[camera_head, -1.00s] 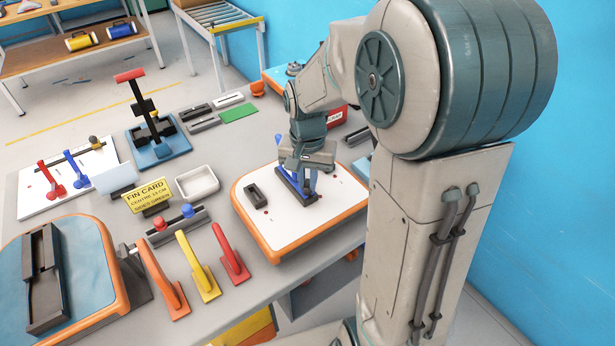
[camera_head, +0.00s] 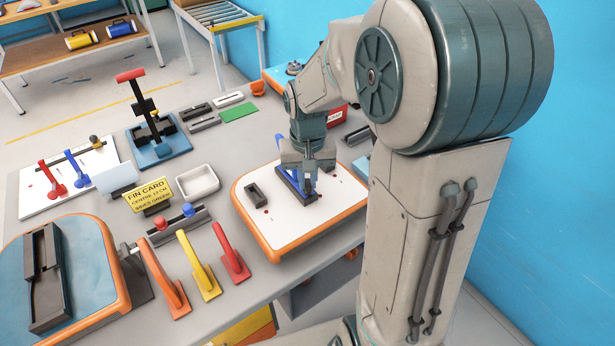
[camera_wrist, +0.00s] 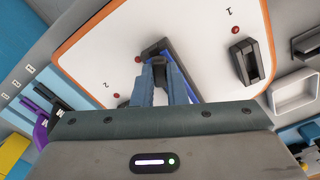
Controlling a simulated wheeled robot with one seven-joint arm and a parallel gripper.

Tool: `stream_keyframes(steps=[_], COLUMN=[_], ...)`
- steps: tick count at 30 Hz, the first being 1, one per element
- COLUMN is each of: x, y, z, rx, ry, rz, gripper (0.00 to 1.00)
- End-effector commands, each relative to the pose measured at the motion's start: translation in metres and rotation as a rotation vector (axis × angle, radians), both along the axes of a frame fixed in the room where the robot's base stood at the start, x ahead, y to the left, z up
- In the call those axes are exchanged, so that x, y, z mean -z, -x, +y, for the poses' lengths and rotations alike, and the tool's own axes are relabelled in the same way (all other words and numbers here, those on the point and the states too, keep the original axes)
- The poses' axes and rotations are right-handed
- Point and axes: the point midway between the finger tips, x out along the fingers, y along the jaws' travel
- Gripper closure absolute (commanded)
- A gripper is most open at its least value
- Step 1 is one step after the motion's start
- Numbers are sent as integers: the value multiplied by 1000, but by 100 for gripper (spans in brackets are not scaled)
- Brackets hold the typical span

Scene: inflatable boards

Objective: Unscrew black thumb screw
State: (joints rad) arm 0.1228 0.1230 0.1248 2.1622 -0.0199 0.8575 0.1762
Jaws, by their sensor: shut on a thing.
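A white board with an orange rim (camera_head: 262,232) lies on the bench and bears a dark fin box with a blue fin (camera_head: 287,180) in it. My gripper (camera_head: 308,188) points down at the near end of this box. In the wrist view my gripper (camera_wrist: 160,64) has its fingertips closed on a small dark piece at the box, which appears to be the black thumb screw (camera_wrist: 159,70). The fingers hide most of it, and I cannot tell how far it is out of its seat. The blue fin and box (camera_wrist: 154,49) show just beyond the fingertips.
A second, empty black box (camera_head: 254,195) sits on the same board, to the left. Red, yellow and red-orange fins (camera_head: 197,265) stand at the bench front. A white tray (camera_head: 214,189) and a yellow fin card (camera_head: 149,195) are left of the board.

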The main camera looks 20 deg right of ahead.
Motion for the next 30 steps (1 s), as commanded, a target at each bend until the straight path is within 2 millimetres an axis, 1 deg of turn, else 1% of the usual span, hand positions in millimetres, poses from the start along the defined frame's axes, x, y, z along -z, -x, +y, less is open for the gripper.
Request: stream_keyframes(steps=[7,10,19,26,27,29,30], x=[-1,0,0,-1,0,0,0], y=[0,0,0,0,0,0,0], z=[0,0,0,0,0,0,0], rx=[-222,-264,-278,-477,-480,-477,-477], ry=[0,0,0,0,0,0,0], rz=[0,-1,0,1,1,0,0], gripper=[100,100,100,100,80,63,62])
